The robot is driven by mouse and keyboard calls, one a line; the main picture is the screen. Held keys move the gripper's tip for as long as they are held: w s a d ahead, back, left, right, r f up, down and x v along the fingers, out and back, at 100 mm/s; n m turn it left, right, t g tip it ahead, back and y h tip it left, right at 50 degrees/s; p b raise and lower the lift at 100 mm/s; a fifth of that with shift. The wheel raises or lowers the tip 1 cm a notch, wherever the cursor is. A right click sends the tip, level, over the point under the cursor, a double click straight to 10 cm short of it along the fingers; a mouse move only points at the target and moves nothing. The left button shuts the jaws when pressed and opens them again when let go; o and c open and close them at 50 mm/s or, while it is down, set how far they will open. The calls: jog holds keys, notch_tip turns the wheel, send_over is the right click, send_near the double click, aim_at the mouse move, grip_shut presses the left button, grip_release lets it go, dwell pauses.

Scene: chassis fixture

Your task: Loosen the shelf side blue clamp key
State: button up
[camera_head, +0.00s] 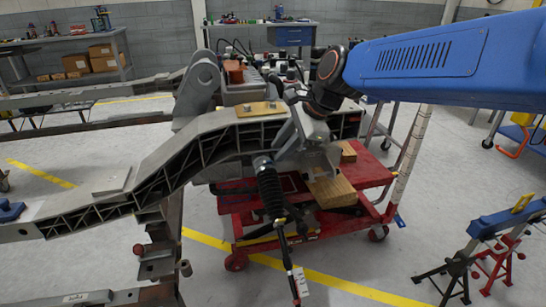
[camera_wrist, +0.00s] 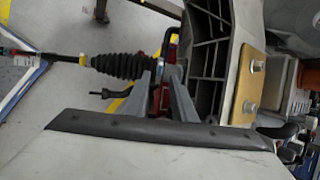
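A small blue piece (camera_head: 10,212) sits on the chassis rail at the left edge of the head view; it is cut off and I cannot make out a key on it. A bluish-grey collar (camera_head: 262,162) sits at the top of the black ribbed boot (camera_head: 270,192). It also shows at the right end of the boot (camera_wrist: 124,65) in the wrist view. My gripper (camera_wrist: 161,76) is open, its two grey fingers apart beside the collar and the chassis beam, with nothing held between them. Contact with the collar cannot be told.
The grey chassis beam (camera_head: 160,163) runs across the middle, with a wooden plate (camera_head: 260,110) bolted on top. A red cart (camera_head: 372,176) stands below with wooden blocks (camera_head: 333,190). A shelf (camera_head: 70,47) with boxes is at upper left. A blue-topped stand (camera_head: 500,217) is at right.

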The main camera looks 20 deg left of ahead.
aim_at(269, 161)
jog(key=shift+x, duration=2.45)
jog(key=shift+c, duration=0.7)
grip_shut()
